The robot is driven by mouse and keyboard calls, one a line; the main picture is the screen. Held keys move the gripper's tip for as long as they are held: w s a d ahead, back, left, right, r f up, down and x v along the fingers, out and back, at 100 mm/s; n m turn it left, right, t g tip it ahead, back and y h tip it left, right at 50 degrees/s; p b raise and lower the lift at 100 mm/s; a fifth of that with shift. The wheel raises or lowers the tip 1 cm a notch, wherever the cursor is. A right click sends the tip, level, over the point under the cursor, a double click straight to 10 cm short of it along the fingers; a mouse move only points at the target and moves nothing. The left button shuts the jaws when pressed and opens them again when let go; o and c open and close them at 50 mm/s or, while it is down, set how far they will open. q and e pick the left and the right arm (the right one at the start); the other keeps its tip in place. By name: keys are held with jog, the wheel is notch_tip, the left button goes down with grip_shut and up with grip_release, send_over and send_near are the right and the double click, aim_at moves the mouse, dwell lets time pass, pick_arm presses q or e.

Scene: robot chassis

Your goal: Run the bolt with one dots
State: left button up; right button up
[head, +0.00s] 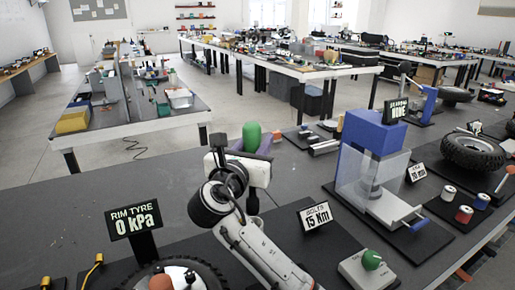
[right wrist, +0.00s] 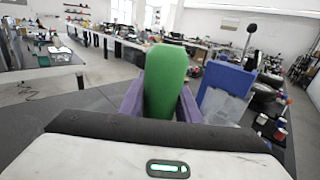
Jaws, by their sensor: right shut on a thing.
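My right gripper (head: 256,146) is raised over the dark bench and shut on a green, round-topped thing (head: 252,134). In the right wrist view the green thing (right wrist: 165,82) stands upright between the purple fingers (right wrist: 160,105); its lower end is hidden. A tyred wheel (head: 212,275) lies at the bottom edge, partly cut off, with an orange knob (head: 160,282) and pale and dark parts at its middle. I cannot make out dots on any bolt. A sign (head: 315,216) reads "BOLTS 15 Nm". My left gripper is not in view.
A blue press with a clear guard (head: 375,135) stands right of my arm. A grey box with a green knob (head: 370,262) sits in front. A "RIM TYRE 0 kPa" sign (head: 135,220) stands by the wheel. Another tyre (head: 472,152) lies far right.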

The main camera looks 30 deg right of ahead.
aim_at(257, 123)
notch_tip(257, 123, up, 2)
jog(key=shift+p, duration=0.8)
notch_tip(257, 123, up, 2)
jog(key=shift+r+p, duration=0.1)
jog(key=shift+p, duration=1.05)
jog(key=shift+r, duration=0.2)
notch_tip(257, 123, up, 4)
jog(key=shift+f, duration=0.2)
